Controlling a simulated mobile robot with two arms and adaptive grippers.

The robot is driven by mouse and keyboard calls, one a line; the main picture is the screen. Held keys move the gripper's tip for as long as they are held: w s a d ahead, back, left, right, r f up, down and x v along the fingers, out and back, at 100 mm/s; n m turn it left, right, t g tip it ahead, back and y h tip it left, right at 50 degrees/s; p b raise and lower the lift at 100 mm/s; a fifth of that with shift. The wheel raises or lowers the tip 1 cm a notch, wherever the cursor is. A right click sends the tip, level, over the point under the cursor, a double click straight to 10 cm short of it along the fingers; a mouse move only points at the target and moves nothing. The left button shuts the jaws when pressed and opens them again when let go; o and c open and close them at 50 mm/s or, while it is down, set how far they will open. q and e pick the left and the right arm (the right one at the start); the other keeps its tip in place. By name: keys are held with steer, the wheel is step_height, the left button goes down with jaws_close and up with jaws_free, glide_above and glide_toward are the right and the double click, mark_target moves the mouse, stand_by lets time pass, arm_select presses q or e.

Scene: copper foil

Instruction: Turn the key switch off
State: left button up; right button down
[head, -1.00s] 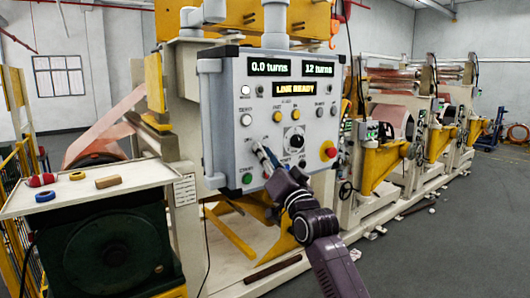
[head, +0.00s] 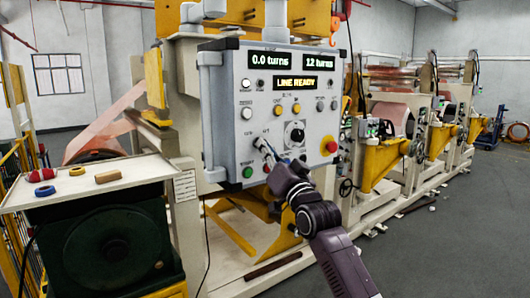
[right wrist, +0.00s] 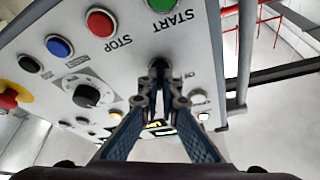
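The grey control panel (head: 226,120) stands ahead in the head view, its display reading "LINE READY". My right gripper (head: 262,145) is at the panel's lower left-middle, above the green start button (head: 247,171). In the right wrist view, where the panel appears upside down, the right gripper's fingertips (right wrist: 158,78) close around the small dark key switch (right wrist: 158,65). ON and OFF lettering is beside it. The fingers cover most of the key, so its angle is unclear. My left gripper is not in view.
The black selector dial (head: 295,133) and red emergency stop (head: 328,146) are right of the gripper. The red stop button (right wrist: 100,22) is near it. A white shelf (head: 140,176) with tape and small items stands left. Open floor lies right.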

steer(key=shift+w+d+r+n+g+y+p, duration=0.1)
steer(key=shift+n+g+y+p, duration=0.65)
steer(key=shift+n, duration=1.9)
steer(key=shift+d+f+n+g+y+p, duration=0.1)
steer(key=shift+n+g+y, duration=1.15)
steer(key=shift+n, duration=1.45)
steer(key=shift+w+r+n+g+y+p, duration=0.1)
steer(key=shift+n+g+y+p, duration=0.45)
steer(key=shift+n+y, duration=1.45)
steer(key=shift+n+h, duration=0.7)
steer(key=shift+n, duration=0.15)
steer(key=c, duration=2.2)
jaws_free()
steer(key=shift+s, duration=0.1)
